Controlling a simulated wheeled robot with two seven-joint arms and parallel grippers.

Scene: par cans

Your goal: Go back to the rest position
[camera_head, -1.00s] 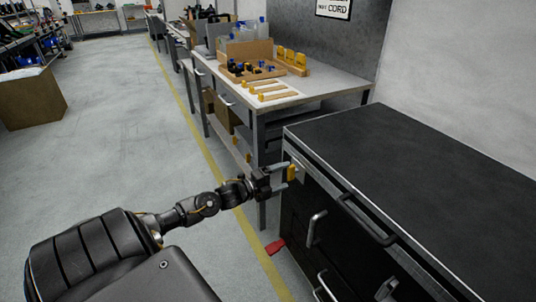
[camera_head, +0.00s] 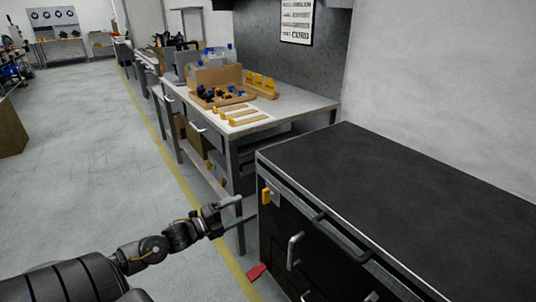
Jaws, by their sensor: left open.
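My left gripper (camera_head: 232,214) reaches in from the lower left, its two fingers apart and nothing between them. Its fingertips point right, toward the left front corner of a black-topped cabinet (camera_head: 400,190). My right gripper is not in view.
The cabinet front has metal handles (camera_head: 293,250) and a red piece (camera_head: 256,271) low at its left. A workbench (camera_head: 290,104) behind holds a wooden tray (camera_head: 222,97) of small parts. The grey floor (camera_head: 90,160) at left is clear, with a yellow line.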

